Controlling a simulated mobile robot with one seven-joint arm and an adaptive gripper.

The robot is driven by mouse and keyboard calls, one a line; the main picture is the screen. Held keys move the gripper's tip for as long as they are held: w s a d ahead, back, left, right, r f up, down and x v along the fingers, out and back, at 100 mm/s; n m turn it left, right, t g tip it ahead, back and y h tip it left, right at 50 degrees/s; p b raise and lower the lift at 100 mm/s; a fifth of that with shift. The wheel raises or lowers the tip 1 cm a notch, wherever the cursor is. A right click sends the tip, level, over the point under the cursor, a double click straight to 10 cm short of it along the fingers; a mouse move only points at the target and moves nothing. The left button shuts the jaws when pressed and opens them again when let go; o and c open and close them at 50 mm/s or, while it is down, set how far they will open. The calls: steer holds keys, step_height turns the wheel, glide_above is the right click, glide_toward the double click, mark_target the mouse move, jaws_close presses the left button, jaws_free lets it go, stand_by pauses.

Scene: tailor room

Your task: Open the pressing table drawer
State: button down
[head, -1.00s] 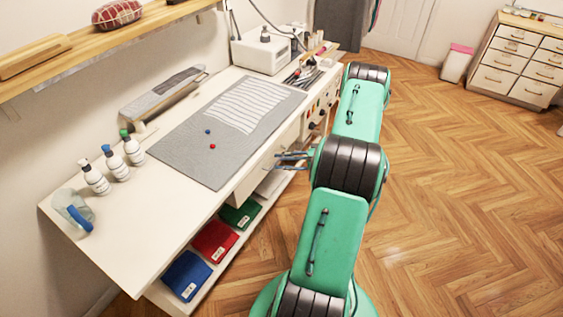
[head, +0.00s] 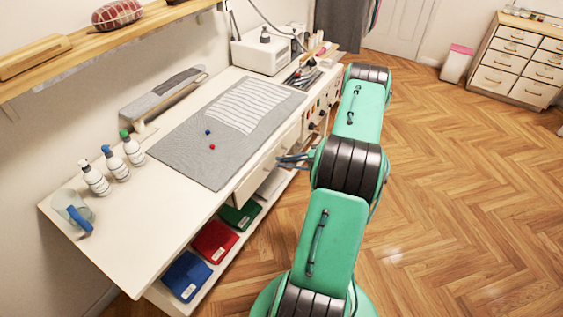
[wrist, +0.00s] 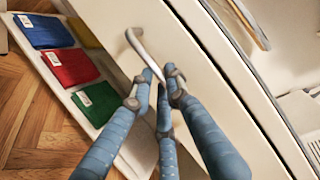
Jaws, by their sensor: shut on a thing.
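The pressing table (head: 140,228) is white, with a grey mat (head: 190,153) on top. Its drawer (head: 264,171) has a pale front under the tabletop edge, standing slightly out from the table in the head view. In the wrist view the drawer front (wrist: 115,20) fills the middle. The metal bar handle (wrist: 147,52) runs into my gripper (wrist: 162,78), whose blue-grey fingers are shut on its lower part. In the head view my gripper (head: 292,160) is small and partly hidden by my arm. The handle's far end is hidden behind the fingers.
Below the drawer an open shelf holds blue (head: 187,277), red (head: 214,241) and green (head: 240,216) folded cloths. The wooden floor (head: 450,200) to the right is clear.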

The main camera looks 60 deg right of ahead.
steer(key=s+b, duration=0.1)
steer(key=s, duration=2.7)
steer(key=shift+s+b, duration=0.15)
steer(key=shift+b, duration=0.2)
steer(key=c, duration=1.7)
jaws_free()
steer(key=shift+o, duration=0.2)
steer(key=shift+s, duration=0.1)
steer(key=v, duration=1.1)
steer(key=shift+s+d, duration=0.2)
steer(key=shift+s, duration=0.15)
steer(key=shift+r, duration=0.1)
